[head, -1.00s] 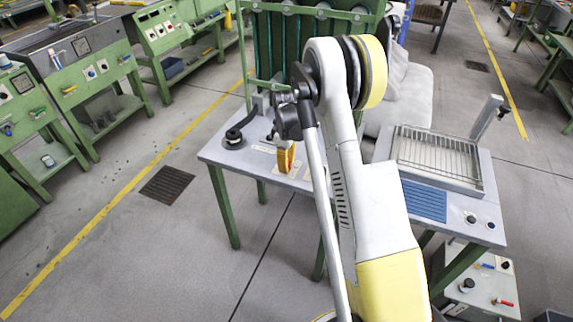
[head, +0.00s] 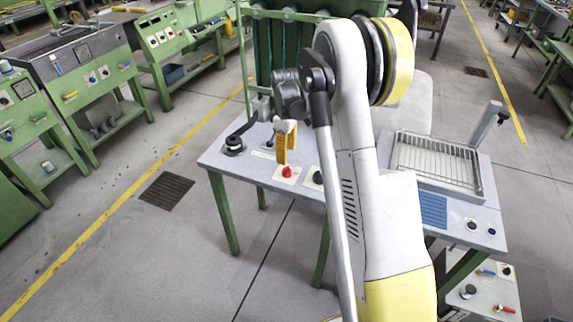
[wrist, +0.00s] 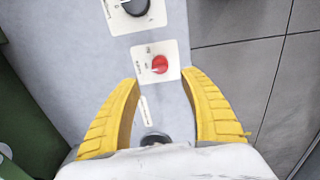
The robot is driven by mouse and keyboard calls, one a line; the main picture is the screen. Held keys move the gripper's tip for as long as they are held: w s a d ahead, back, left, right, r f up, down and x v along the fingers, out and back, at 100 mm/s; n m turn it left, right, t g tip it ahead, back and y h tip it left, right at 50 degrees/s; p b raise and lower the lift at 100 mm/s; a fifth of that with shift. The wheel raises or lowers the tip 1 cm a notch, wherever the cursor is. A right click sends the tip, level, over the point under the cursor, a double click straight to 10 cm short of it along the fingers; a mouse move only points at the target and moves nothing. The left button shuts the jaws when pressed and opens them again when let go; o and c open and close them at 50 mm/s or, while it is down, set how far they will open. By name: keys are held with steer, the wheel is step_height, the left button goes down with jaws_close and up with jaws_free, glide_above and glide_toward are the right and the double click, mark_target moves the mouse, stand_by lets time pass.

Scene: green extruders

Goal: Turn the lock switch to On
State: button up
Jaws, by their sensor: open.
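A red knob (head: 287,172) sits on a white label plate on the grey table panel; it also shows in the wrist view (wrist: 159,64). A black knob (head: 318,178) on another white plate is beside it, and shows at the top of the wrist view (wrist: 136,5). The label text is too small to read, so I cannot tell which is the lock switch. My gripper (head: 281,161) has yellow fingers pointing down above the panel, close to the red knob. In the wrist view my gripper (wrist: 161,78) is open and empty, with the red knob just beyond the fingertips.
A black lever (head: 233,145) stands at the table's left corner. A wire-rack tray (head: 437,160) and a blue grille (head: 433,210) are at the right. Green machine frames (head: 285,45) rise behind the table. Grey floor is open at the left.

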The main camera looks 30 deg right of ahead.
mark_target(286, 168)
steer(key=shift+r, duration=1.75)
steer(key=s+a+r+m+t, duration=0.4)
steer(key=s+a+r, duration=0.7)
steer(key=s+r, duration=0.3)
steer(key=s+a+m+t, duration=0.3)
steer(key=s+a, duration=0.4)
steer(key=s, duration=0.6)
steer(key=shift+f+m, duration=0.3)
steer(key=shift+m, duration=0.1)
steer(key=shift+s, duration=0.1)
